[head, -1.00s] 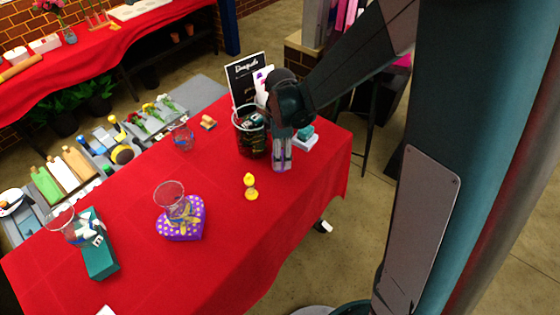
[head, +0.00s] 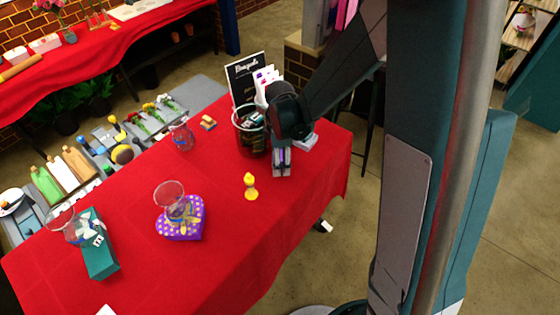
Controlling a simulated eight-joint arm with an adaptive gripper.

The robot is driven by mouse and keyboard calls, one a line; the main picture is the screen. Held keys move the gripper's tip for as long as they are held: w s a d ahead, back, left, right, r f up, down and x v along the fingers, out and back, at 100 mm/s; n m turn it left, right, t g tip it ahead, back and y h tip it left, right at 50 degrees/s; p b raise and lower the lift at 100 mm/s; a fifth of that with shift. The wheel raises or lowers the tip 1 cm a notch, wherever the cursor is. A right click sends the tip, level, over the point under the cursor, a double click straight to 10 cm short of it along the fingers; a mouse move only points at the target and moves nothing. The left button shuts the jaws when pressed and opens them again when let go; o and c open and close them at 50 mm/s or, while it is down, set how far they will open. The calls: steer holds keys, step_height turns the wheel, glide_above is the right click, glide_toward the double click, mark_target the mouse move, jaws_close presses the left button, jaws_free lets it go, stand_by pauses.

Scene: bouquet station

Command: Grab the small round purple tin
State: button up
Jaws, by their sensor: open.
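My gripper (head: 281,171) hangs over the right part of the red table, fingers pointing down and apart. A little purple shows at the fingers; I cannot tell whether it is the small round purple tin or part of the gripper. I cannot make out the tin anywhere else, and the gripper and wrist hide the table behind them. A purple heart-shaped box (head: 190,228) with pale dots and a gold bow lies farther left; it is not round.
A black container (head: 247,141) stands just left of my wrist, with a black sign (head: 245,76) behind it. A yellow figure (head: 250,188) stands in front left of my gripper. Glasses (head: 182,138) and a teal box (head: 100,259) are farther left. The front right of the red table (head: 300,215) is clear.

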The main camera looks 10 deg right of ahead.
steer(key=c, duration=1)
steer(key=shift+c, duration=0.2)
steer(key=shift+r, duration=0.1)
steer(key=shift+r, duration=4.9)
